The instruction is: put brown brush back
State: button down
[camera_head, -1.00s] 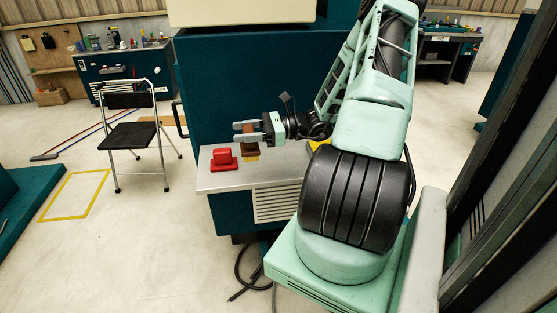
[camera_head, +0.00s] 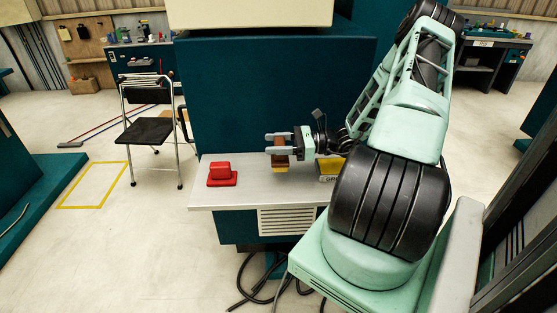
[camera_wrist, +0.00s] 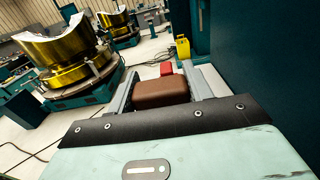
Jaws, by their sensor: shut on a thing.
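The brown brush (camera_head: 280,152) is held between the fingers of my gripper (camera_head: 279,143), above the grey ledge of the teal cabinet. In the wrist view the brown brush (camera_wrist: 161,91) fills the gap between the two fingers of my gripper (camera_wrist: 162,84). A yellow part (camera_head: 280,169) shows just under the brush; whether it belongs to the brush or lies on the ledge I cannot tell.
A red block on a red base (camera_head: 221,175) stands on the ledge (camera_head: 258,194) left of my gripper. A yellow item (camera_head: 329,168) lies right, partly behind my arm. The teal cabinet (camera_head: 260,90) rises behind. A folding step chair (camera_head: 150,131) stands left.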

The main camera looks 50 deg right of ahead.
aim_at(276, 158)
jog(key=shift+f+p, duration=0.3)
jog(key=shift+f, duration=2.3)
jog(key=shift+f, duration=0.1)
jog(key=c, duration=0.6)
grip_release()
jog(key=shift+s, duration=0.1)
jog(key=b+v, duration=0.3)
jog(key=v, duration=0.9)
jog(key=shift+d, duration=0.1)
